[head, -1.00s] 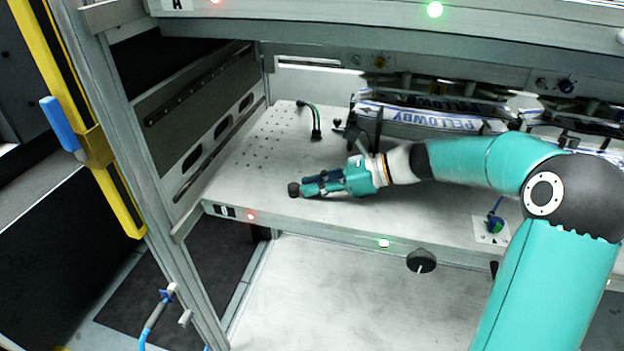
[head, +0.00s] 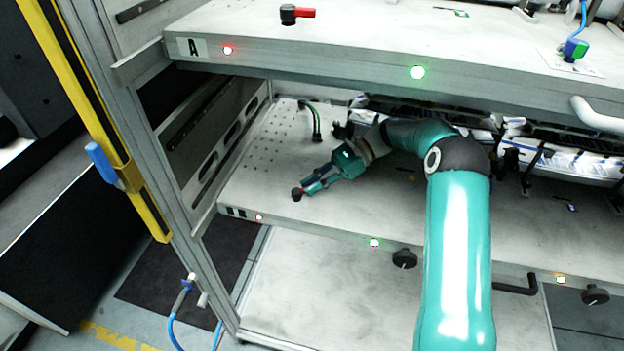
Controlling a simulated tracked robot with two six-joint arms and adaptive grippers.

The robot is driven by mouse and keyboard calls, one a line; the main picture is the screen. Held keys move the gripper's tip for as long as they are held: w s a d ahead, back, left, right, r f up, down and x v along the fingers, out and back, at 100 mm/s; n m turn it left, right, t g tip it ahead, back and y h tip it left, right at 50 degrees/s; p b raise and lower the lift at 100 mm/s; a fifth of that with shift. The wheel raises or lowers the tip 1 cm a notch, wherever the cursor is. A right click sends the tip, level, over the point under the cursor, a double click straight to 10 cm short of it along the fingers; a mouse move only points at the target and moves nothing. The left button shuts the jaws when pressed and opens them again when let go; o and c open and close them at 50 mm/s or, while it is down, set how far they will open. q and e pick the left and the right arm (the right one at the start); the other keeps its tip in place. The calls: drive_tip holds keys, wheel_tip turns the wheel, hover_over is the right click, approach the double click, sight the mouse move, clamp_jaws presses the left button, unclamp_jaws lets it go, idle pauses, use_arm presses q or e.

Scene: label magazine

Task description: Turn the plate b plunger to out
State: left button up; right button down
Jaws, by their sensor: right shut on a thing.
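The plate b plunger (head: 297,195) is a small dark knob with a touch of red, near the front left corner of the lower plate (head: 270,190). My right gripper (head: 304,188) comes in from the upper right, angled down and left, and is shut on it. The fingers hide much of the plunger, so its exact setting cannot be made out. A similar plunger with a black base and red handle (head: 297,14) stands on the upper plate, marked A. My left gripper is not in view.
The upper plate's front edge (head: 330,75) overhangs my right arm. A black-green cable (head: 316,122) stands behind the gripper. Label rolls and holders (head: 575,160) fill the back right. A frame post (head: 135,170) stands at left. The lower plate's left part is mostly clear.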

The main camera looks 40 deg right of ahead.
drive_tip(key=shift+d, duration=0.1)
drive_tip(key=c, duration=1.2)
unclamp_jaws()
drive_tip(key=shift+v, duration=4)
